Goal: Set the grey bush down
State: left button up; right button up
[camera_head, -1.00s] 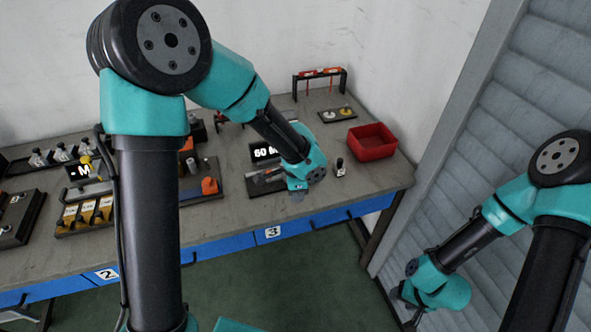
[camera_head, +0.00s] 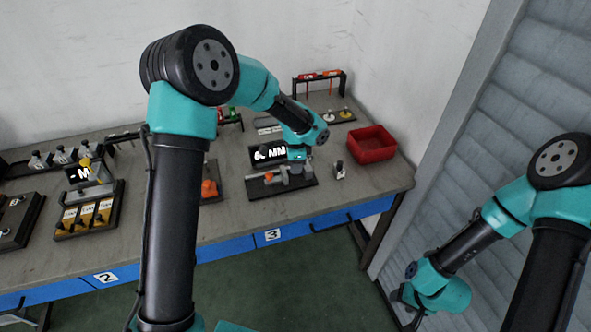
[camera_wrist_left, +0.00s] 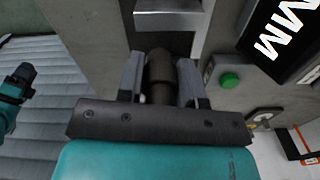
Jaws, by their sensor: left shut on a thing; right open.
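The grey bush (camera_wrist_left: 160,78) is a dark grey cylinder between the two fingers of my left gripper (camera_wrist_left: 162,82) in the left wrist view. The gripper is shut on it. In the head view my left gripper (camera_head: 298,160) is over the back of the gauge station with the 60 MM display (camera_head: 268,154). The bush cannot be made out clearly there. I cannot tell whether it touches anything below. My right gripper (camera_head: 410,312) is open and empty at the lower right, away from the bench.
A metal block (camera_wrist_left: 170,14) and a green button (camera_wrist_left: 229,80) are close to the fingers. A small white block with a dark top (camera_head: 339,171) stands right of the station, near a red bin (camera_head: 371,146). An orange part (camera_head: 209,188) sits to the left.

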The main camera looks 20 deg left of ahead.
pick_arm(q)
jog(key=shift+w, duration=0.15)
jog(key=shift+w+a, duration=0.15)
jog(key=shift+w, duration=0.2)
jog(key=shift+s+f, duration=0.1)
jog(key=shift+f, duration=1.7)
jog(key=shift+f, duration=0.1)
jog(key=o, duration=1)
notch_tip(320, 180, up, 12)
jog(key=shift+r, duration=0.15)
